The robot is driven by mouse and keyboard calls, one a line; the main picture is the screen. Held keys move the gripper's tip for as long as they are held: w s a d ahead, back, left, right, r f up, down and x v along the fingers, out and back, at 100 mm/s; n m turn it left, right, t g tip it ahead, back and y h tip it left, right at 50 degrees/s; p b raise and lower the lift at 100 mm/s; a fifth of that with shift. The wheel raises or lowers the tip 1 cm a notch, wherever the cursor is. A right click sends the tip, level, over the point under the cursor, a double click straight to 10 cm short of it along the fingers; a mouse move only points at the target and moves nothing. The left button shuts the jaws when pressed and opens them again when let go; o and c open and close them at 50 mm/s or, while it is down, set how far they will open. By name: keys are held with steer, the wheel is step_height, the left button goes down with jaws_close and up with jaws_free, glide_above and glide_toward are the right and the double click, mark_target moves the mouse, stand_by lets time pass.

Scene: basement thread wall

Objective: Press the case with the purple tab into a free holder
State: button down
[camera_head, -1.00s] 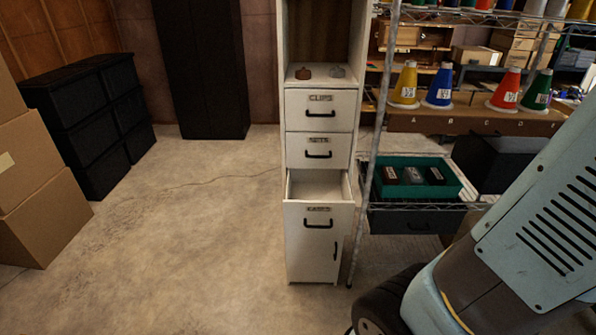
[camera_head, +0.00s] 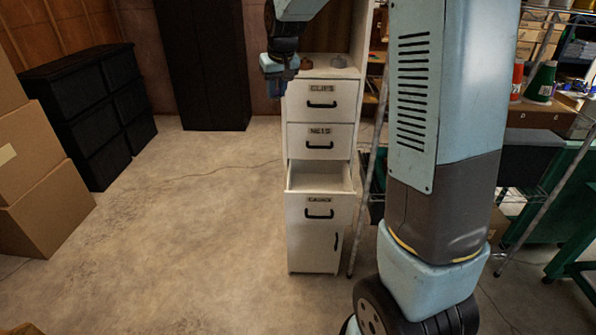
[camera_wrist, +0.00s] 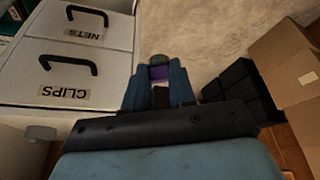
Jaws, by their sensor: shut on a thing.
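My gripper (camera_head: 280,70) is raised by the top left front of the white cabinet, above the floor. In the wrist view its two blue fingers (camera_wrist: 158,80) are shut on a small dark piece with a purple part (camera_wrist: 160,72), which fits the case with the purple tab. Most of the case is hidden between the fingers, and I cannot make it out in the head view. No free holder can be made out in either view; my arm covers much of the shelving on the right.
The white cabinet (camera_head: 320,240) has CLIPS (camera_head: 321,103) and NETS drawers shut and a lower drawer (camera_head: 320,178) pulled open. Two small items sit on its shelf. Black drawers (camera_head: 85,110) and cardboard boxes (camera_head: 45,190) stand at left. Floor between is clear.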

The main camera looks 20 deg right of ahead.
steer(key=shift+m, duration=0.6)
steer(key=shift+s+d+f, duration=0.1)
steer(key=shift+d+f, duration=1.15)
steer(key=shift+f, duration=5.1)
steer(key=shift+s+d+f, duration=0.1)
steer(key=shift+d+f, duration=1.1)
steer(key=shift+f, duration=5.15)
steer(key=shift+s+d+f, duration=0.1)
steer(key=shift+d+f, duration=1.15)
steer(key=shift+f, duration=5.2)
steer(key=shift+s+d+f, duration=0.1)
steer(key=shift+s+f, duration=0.1)
steer(key=shift+s, duration=0.3)
steer(key=c, duration=0.9)
jaws_free()
steer(key=shift+o, duration=0.2)
steer(key=shift+s+r, duration=0.1)
